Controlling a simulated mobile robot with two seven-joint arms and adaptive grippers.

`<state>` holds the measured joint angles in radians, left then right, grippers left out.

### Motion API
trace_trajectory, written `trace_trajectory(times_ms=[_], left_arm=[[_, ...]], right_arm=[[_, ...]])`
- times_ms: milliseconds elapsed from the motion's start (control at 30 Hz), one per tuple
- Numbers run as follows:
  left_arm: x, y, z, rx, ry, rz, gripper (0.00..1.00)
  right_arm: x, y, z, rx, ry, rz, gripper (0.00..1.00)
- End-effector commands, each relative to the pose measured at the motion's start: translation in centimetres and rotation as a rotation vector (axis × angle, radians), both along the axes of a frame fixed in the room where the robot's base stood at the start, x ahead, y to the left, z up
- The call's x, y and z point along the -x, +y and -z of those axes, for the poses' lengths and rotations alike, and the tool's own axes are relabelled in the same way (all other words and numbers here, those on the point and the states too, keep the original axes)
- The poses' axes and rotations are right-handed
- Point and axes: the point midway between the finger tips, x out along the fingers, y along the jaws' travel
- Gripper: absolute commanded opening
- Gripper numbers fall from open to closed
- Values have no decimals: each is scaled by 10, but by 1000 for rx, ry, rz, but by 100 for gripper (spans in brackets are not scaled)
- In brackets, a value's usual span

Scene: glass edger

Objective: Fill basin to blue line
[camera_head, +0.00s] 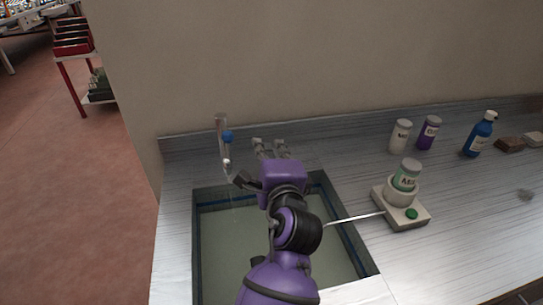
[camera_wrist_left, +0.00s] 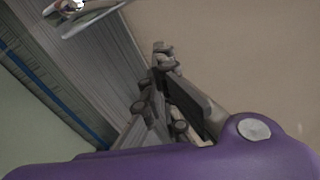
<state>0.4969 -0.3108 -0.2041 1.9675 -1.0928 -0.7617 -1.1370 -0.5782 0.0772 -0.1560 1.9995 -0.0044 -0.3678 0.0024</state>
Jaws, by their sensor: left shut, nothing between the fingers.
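The basin (camera_head: 197,285) is sunk in the metal counter and holds pale greenish water (camera_head: 222,255). A blue line (camera_head: 342,230) runs along its inner walls, with the water surface below it where I can see. The line also shows in the left wrist view (camera_wrist_left: 62,102). The chrome tap (camera_head: 224,155) with a blue knob (camera_head: 228,137) stands at the basin's back left; a faint streak shows under its spout. My left gripper (camera_head: 270,144) is shut and empty, behind the basin and right of the tap, apart from it. My left arm hides part of the basin. My right gripper is out of view.
Right of the basin stands a small device (camera_head: 402,212) with a green button, a jar (camera_head: 407,174) on it and a thin rod reaching over the basin's edge. White (camera_head: 400,137), purple (camera_head: 429,133) and blue (camera_head: 479,136) bottles stand farther right. A wall rises behind.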

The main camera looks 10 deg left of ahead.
Motion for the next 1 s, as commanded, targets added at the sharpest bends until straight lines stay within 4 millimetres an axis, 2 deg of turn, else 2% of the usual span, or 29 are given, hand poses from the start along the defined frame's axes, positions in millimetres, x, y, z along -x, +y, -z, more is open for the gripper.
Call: trace_trajectory(times_ms=[100, 200, 300, 500, 900, 1000], left_arm=[[-23, 6, -1, -1, -2, 0, 0], [-33, 14, 0, 0, -2, -2, 0], [-22, 26, -5, 1, -3, -3, 0], [-12, 39, -7, 2, -2, 0, 0], [-9, 42, -5, 1, 1, 1, 0], [-7, 45, -7, 0, 0, -1, 0]], right_arm=[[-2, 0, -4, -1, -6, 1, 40], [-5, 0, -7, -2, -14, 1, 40], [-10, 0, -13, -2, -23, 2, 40], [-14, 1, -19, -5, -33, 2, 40], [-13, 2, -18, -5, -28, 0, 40], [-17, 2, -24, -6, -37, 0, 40]])
